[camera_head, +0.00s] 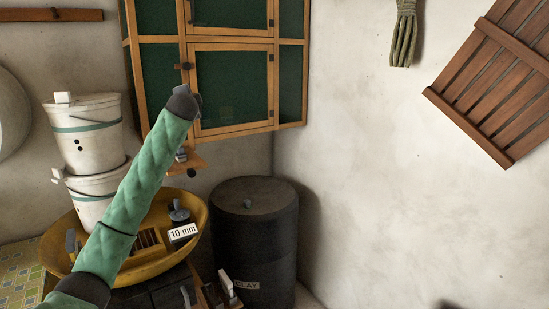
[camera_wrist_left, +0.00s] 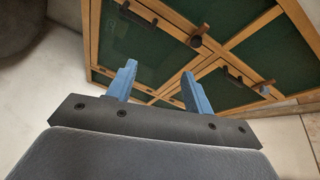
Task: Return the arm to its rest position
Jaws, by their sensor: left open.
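My left arm (camera_head: 138,190), in a green sleeve, comes in from the lower left of the head view. It reaches up in front of the yellow basin toward the wall cabinet. Its dark wrist end is near the cabinet's lower door, and the gripper is mostly hidden behind it there. In the left wrist view my left gripper (camera_wrist_left: 158,77) has its two blue fingers apart, with nothing between them. The wooden cabinet with green panels (camera_head: 232,87) fills the background beyond the fingers (camera_wrist_left: 142,42). I cannot tell the exact gap to it. My right gripper is in neither view.
A yellow basin (camera_head: 199,217) holding a part marked "10 mm" (camera_head: 183,233) sits below my arm. Stacked white buckets (camera_head: 88,135) stand left. A dark barrel (camera_head: 255,235) stands right of the basin. A slatted wooden panel (camera_head: 500,80) hangs at right.

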